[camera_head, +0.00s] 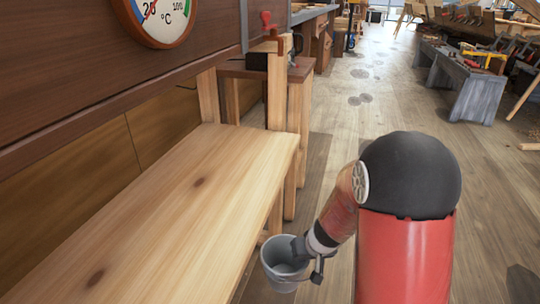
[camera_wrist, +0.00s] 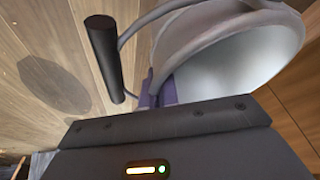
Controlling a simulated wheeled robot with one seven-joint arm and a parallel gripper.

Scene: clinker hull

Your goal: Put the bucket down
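The small grey metal bucket (camera_head: 283,270) is beside the front right side of the wooden bench, its open mouth facing up toward the head camera. My gripper (camera_head: 301,247) is at its right rim, and its fingers appear shut on the rim. In the wrist view the bucket (camera_wrist: 235,60) fills the upper right, with its pale inside showing. The fingers (camera_wrist: 160,95) meet the bucket's edge there. The bucket's wire handle with a dark grip (camera_wrist: 103,55) hangs out to the left. I cannot tell how far its base is from the floor.
The wooden bench (camera_head: 190,205) has a bare top and fills the left. A small table (camera_head: 300,72) with a red-handled tool stands behind it. The plank floor (camera_head: 340,130) is open along the middle. A grey bench (camera_head: 478,95) with tools stands at the far right.

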